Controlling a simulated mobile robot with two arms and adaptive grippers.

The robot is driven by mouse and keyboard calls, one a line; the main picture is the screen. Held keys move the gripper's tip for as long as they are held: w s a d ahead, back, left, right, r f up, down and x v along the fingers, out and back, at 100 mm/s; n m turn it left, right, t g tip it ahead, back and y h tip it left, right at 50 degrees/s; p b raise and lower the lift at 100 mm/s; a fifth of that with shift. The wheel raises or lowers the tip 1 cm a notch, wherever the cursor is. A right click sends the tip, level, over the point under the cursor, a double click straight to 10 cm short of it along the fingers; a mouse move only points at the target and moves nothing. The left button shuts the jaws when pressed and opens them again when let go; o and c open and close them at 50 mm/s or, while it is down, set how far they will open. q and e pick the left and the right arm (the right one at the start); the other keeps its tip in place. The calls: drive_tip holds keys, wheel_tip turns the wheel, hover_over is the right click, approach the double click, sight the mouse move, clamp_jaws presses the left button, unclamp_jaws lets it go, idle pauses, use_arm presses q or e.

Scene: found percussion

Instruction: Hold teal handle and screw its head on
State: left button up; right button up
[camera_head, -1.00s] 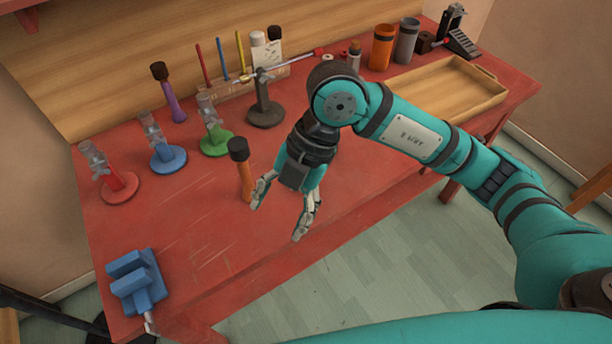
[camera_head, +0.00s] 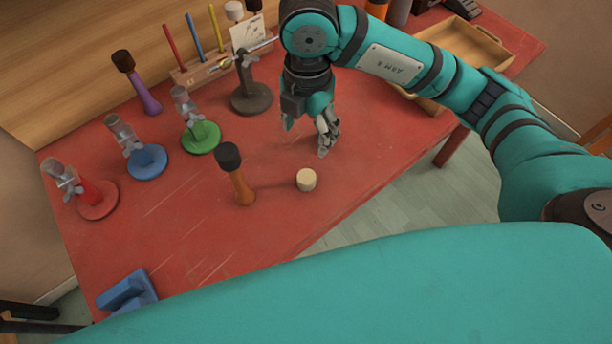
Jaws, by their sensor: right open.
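No teal handle can be made out in this view. A short cream cylinder (camera_head: 306,180), possibly a loose head, stands on the red table, just below my right gripper in the picture and apart from it. My right gripper (camera_head: 306,136) is open and empty, pointing down over the table. An orange handle with a dark head (camera_head: 237,178) stands upright to the left of the cream cylinder. A purple handle with a dark head (camera_head: 140,85) stands farther back. My left gripper is not in view; a broad teal part of my body covers the bottom of the view.
Red (camera_head: 97,206), blue (camera_head: 147,164) and green (camera_head: 203,139) stands with clear clamps line the left. A dark stand (camera_head: 252,100) holds a rod. A wooden rack (camera_head: 205,72) and tray (camera_head: 484,60) are behind. A blue fixture (camera_head: 128,294) is partly covered. The front middle is clear.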

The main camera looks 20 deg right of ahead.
hover_over(308, 175)
drive_tip(key=f, duration=0.6)
drive_tip(key=shift+w+b, duration=0.2)
drive_tip(key=shift+b, duration=0.1)
wheel_tip(308, 175, down, 4)
drive_tip(key=shift+w+f+p, duration=0.1)
drive_tip(key=shift+p, duration=0.2)
drive_tip(key=shift+f, duration=0.4)
drive_tip(key=shift+s+f+p, duration=0.15)
drive_tip(key=shift+f+p, duration=0.25)
drive_tip(key=shift+f, duration=0.8)
drive_tip(key=shift+s+f+p, duration=0.15)
drive_tip(key=shift+f+p, duration=0.2)
drive_tip(key=shift+f, duration=0.8)
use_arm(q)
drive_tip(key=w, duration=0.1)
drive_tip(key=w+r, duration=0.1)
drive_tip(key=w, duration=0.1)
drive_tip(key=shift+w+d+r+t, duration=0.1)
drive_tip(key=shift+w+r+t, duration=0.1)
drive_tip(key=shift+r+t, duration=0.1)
use_arm(e)
drive_tip(key=shift+f, duration=0.25)
drive_tip(key=c, duration=1.1)
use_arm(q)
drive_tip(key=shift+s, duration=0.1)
